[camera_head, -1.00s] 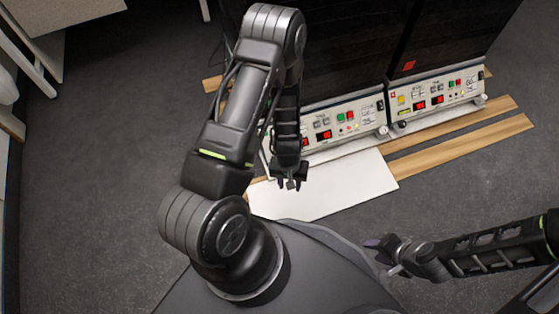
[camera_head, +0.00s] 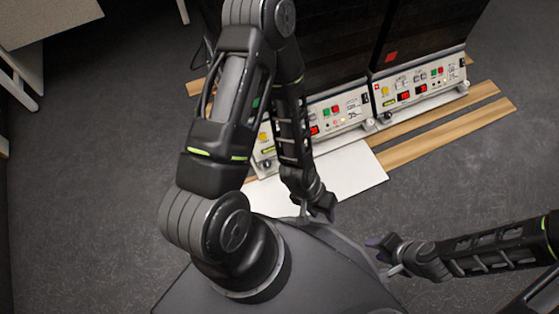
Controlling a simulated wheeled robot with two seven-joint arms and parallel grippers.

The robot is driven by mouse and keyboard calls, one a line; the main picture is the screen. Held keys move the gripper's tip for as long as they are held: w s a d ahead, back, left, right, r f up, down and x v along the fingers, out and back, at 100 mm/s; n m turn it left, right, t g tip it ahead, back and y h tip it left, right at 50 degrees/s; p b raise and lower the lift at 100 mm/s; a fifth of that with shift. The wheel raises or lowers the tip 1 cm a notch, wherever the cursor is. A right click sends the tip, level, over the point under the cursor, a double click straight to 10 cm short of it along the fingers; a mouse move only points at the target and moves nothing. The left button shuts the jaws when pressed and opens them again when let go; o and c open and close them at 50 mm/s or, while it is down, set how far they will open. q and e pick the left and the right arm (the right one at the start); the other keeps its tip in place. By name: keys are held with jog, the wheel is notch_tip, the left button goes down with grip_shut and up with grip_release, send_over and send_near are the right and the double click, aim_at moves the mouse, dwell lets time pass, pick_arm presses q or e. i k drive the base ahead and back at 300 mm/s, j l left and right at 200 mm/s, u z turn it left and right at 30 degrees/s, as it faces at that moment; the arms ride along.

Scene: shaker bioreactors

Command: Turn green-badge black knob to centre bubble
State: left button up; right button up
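Two dark shaker units stand at the back with pale front panels. The left unit's panel (camera_head: 345,113) is partly hidden by my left arm. The right unit's panel (camera_head: 415,88) is in full view. Small dark knobs or feet show at the lower corners, one at the right unit's lower left (camera_head: 388,116). I cannot make out a green badge on any knob or a bubble. My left gripper (camera_head: 316,209) hangs above the near edge of the white sheet, apart from the panels; its fingers are unclear. My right gripper (camera_head: 384,256) is at the lower right, its fingers apart and empty.
A white sheet (camera_head: 355,178) lies on the floor before the left unit. Wooden strips (camera_head: 450,133) lie under and in front of the units. A pale table (camera_head: 45,20) is at the upper left. The grey floor on the right is clear.

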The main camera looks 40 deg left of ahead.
aim_at(267, 163)
jog(key=k+j+z, duration=0.1)
jog(key=j+z, duration=0.25)
jog(key=z, duration=0.15)
jog(key=k+j+z, duration=0.1)
jog(key=j+z, duration=0.2)
jog(key=z, duration=0.2)
jog(key=k+j+z, duration=0.2)
jog(key=z, duration=0.25)
jog(key=k+j+z, duration=0.2)
jog(key=k+j, duration=0.45)
jog(key=k, duration=0.15)
